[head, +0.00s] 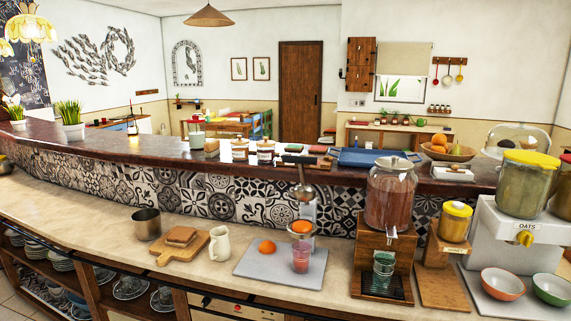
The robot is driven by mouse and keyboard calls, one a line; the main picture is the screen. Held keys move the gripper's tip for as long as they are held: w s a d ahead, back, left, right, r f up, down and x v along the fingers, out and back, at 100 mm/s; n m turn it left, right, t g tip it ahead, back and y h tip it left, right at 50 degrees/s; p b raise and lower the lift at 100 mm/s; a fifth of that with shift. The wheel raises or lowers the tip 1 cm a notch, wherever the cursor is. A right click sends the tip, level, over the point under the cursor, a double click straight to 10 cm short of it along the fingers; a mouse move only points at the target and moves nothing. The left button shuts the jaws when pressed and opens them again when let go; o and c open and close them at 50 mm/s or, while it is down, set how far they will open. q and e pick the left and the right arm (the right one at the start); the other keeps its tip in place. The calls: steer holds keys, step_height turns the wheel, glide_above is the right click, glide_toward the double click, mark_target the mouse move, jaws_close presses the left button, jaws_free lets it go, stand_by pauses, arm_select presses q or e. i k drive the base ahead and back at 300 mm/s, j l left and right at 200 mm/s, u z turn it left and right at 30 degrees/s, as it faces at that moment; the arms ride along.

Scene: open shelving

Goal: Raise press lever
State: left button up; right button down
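A metal citrus press stands on the lower counter at the middle. Its press lever (299,160) is a dark bar at the top, looking roughly level, above the metal press head (304,194). An orange piece (300,227) sits in the cup below the head, with a visible gap between them. A glass (300,259) with a pinkish tint stands under the cup. Another orange piece (267,246) lies to the left on the grey board (255,265). Neither of my grippers shows in the head view.
Left of the press are a white jug (219,244), a wooden board (172,255) with bread and a metal cup (147,224). Right of it a large jar dispenser (390,195) stands on a wooden stand. The tiled raised bar (225,200) runs behind.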

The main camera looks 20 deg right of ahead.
mark_target(305, 194)
steer(key=i+j, duration=0.2)
steer(key=i, duration=0.2)
steer(key=i+j, duration=0.2)
steer(key=i, duration=0.2)
